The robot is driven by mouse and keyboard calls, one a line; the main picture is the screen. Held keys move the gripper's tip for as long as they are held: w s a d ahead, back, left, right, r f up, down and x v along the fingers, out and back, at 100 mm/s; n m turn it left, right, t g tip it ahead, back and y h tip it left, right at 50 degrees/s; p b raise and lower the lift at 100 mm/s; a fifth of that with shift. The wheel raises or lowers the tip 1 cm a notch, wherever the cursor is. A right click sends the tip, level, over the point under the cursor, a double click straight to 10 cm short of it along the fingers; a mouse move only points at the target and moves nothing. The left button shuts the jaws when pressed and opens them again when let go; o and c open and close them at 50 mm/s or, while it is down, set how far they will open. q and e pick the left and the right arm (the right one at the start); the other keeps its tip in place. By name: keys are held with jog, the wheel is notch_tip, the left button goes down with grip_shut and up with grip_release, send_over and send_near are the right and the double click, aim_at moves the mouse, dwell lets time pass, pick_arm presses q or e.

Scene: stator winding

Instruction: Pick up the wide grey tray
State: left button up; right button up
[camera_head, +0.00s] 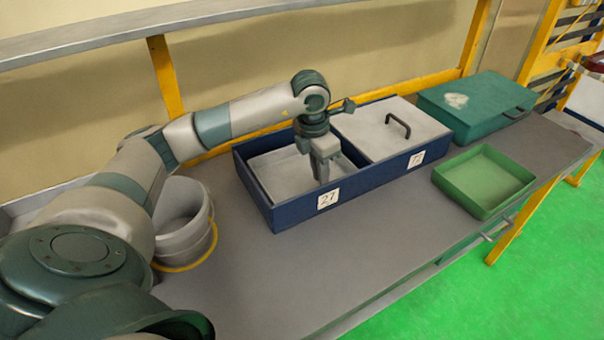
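A pale grey tray-like piece (280,172) lies inside the left compartment of a dark blue box (300,218) on the bench. I take it for the wide grey tray, though the box walls and my gripper hide part of it. My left gripper (323,177) points down into this compartment, over the right part of the grey piece. Its fingers look close together, but I cannot tell whether they are shut, hold anything or touch it. My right gripper is not in view.
A grey lid (375,138) with a dark handle covers the box's right compartment. A green tray (483,180) and a teal case (475,104) stand to the right. A grey bucket (184,222) stands at left. The bench front (290,285) is clear.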

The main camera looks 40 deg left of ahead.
pick_arm(q)
jog(key=shift+f, duration=0.1)
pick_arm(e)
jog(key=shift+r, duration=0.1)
